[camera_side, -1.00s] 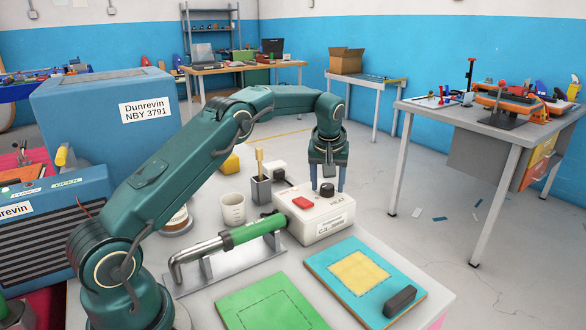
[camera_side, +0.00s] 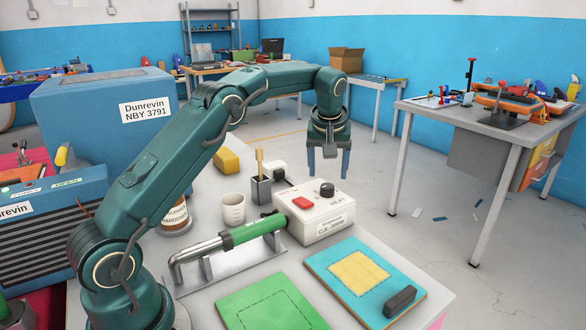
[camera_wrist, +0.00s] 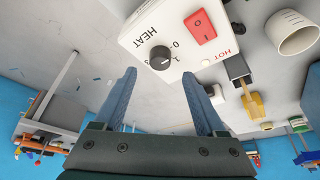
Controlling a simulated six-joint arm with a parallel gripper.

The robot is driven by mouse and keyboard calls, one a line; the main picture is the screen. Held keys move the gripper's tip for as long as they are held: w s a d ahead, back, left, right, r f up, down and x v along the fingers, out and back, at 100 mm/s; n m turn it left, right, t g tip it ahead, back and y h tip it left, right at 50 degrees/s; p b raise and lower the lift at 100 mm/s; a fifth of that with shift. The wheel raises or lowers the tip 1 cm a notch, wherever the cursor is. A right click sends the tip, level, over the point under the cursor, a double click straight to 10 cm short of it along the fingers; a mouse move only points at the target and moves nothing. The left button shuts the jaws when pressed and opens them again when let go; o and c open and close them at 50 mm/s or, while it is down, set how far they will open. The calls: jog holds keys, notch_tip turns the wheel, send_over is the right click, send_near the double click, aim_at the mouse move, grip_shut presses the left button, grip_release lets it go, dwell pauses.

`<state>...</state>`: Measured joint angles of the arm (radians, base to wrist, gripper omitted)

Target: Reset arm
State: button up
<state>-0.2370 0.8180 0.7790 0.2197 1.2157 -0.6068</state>
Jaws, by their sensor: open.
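My gripper (camera_side: 329,164) is open and empty. In the side view it hangs pointing down, above and behind the white heat control box (camera_side: 316,216). In the wrist view the two blue fingers (camera_wrist: 163,103) are spread apart with nothing between them. The box's black knob (camera_side: 327,189) sits just beyond the fingertips in the wrist view (camera_wrist: 160,56), apart from them. The red switch (camera_side: 302,203) is on the same box. A heat tool with a green handle (camera_side: 252,230) lies on a metal stand in front of the box.
A green board (camera_side: 268,305) and a blue board with a yellow patch (camera_side: 350,271) lie at the bench front; a dark block (camera_side: 400,301) rests on the blue one. A white cup (camera_side: 233,208) and a brush holder (camera_side: 261,189) stand left of the box.

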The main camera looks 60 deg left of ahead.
jog(key=shift+d+r, duration=0.1)
jog(key=shift+r, duration=0.15)
jog(key=s+d+r+m+t+h, duration=0.1)
jog(key=s+d+r+t, duration=0.1)
jog(key=s+d+r, duration=0.4)
jog(key=s+d+r+m+t, duration=0.1)
jog(key=s+d+r+m, duration=0.1)
jog(key=s+r, duration=0.35)
jog(key=s+d+f+m+h, duration=0.1)
jog(key=s+d+f+m, duration=0.2)
jog(key=s, duration=0.5)
jog(key=s+d+f+m+h, duration=0.1)
jog(key=s+d+f+m, duration=0.2)
jog(key=s+f, duration=0.3)
jog(key=shift+s+d+g, duration=0.3)
jog(key=shift+s+d, duration=0.05)
jog(key=shift+s, duration=0.6)
